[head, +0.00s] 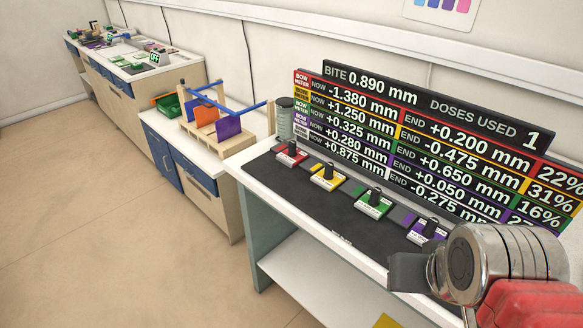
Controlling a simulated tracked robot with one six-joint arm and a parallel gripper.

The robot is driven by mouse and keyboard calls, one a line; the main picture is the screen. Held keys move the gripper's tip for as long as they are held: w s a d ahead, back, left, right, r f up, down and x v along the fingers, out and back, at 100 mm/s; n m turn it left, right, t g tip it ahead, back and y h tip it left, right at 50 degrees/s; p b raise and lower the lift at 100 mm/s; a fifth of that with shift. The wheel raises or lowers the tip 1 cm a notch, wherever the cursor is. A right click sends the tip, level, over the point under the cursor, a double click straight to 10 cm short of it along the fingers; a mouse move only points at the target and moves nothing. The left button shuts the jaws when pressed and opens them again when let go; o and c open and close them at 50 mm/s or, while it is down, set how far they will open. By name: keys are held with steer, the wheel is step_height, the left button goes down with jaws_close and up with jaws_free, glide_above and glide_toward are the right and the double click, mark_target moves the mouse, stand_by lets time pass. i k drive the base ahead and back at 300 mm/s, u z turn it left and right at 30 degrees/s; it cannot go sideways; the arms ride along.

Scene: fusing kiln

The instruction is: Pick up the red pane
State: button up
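A small red plate (290,156) with a black knob on top and a white label lies at the far left end of the dark mat on the near bench. It is the only red flat piece I can make out here; I cannot tell whether it is a bare pane or a pane under a device. My gripper (408,272) is at the lower right, over the bench's near right end, well apart from the red plate. Only a dark finger part shows beside my metal wrist, so its opening is hidden.
Yellow (328,177), green (374,203) and purple (427,232) plates with black knobs continue the row. A black readout board (440,100) stands behind. A wooden rack (190,128) holding orange (206,117) and purple (228,127) panes is on the left bench. The floor at left is clear.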

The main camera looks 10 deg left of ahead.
mark_target(293, 155)
steer(key=k, duration=0.8)
steer(key=u, duration=0.4)
steer(key=i, duration=0.95)
steer(key=u, duration=0.75)
steer(key=i, duration=1.3)
steer(key=z, duration=0.05)
